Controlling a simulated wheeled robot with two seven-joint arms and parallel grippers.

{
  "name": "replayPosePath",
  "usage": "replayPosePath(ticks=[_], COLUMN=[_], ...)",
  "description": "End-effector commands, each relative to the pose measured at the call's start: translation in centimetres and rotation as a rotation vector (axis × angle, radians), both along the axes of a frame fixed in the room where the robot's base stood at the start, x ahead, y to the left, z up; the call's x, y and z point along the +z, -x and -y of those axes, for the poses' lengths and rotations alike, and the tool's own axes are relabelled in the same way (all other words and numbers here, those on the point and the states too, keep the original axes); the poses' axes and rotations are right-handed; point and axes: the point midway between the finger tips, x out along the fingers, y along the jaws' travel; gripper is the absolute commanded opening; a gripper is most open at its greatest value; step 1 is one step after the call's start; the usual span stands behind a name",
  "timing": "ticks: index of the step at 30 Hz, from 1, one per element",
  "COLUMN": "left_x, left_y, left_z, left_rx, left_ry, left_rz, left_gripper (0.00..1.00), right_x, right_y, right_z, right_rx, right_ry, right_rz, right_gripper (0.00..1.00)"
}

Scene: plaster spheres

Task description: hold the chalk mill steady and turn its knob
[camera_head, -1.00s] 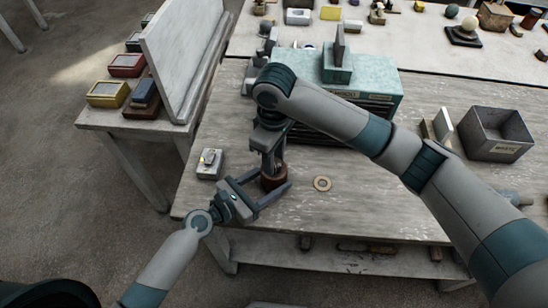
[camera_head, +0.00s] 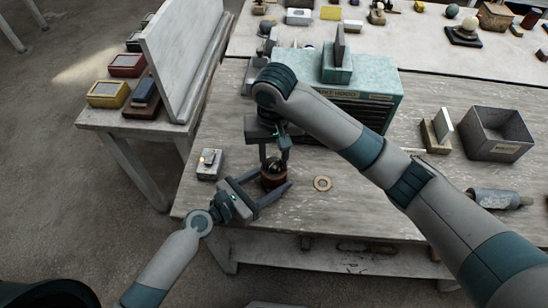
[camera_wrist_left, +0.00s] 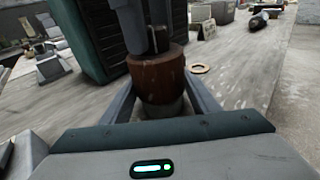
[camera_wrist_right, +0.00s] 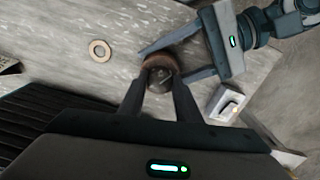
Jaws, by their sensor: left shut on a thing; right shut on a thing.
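The chalk mill is a squat, reddish-brown cylinder (camera_head: 273,184) standing upright near the table's front edge. Its body fills the middle of the left wrist view (camera_wrist_left: 158,82). My left gripper (camera_head: 276,179) is shut on the body from the side, one finger on each side. The mill's dark, rounded knob (camera_wrist_right: 161,78) shows from above in the right wrist view. My right gripper (camera_head: 273,160) points down over the mill and is shut on the knob. In the left wrist view its fingers hide part of the knob.
A flat tan ring (camera_head: 322,183) lies right of the mill. A small grey box (camera_head: 209,165) stands to its left. A teal drawer cabinet (camera_head: 362,88) stands behind, and a grey bin (camera_head: 496,133) at the right.

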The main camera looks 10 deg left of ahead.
Motion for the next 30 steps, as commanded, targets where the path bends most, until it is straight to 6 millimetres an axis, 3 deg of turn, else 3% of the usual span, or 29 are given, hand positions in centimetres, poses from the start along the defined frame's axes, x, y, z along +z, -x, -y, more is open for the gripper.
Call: replayPosePath(ticks=[30], left_x=[-0.11], left_y=[0.13], left_z=[0.07], left_rx=[-0.002], left_ry=[-0.001], left_rz=[-0.003], left_gripper=[0.36], right_x=[0.12], right_y=[-0.17], right_z=[0.02], right_rx=[-0.958], right_ry=[-0.002], right_rz=[0.004], right_gripper=[0.08])
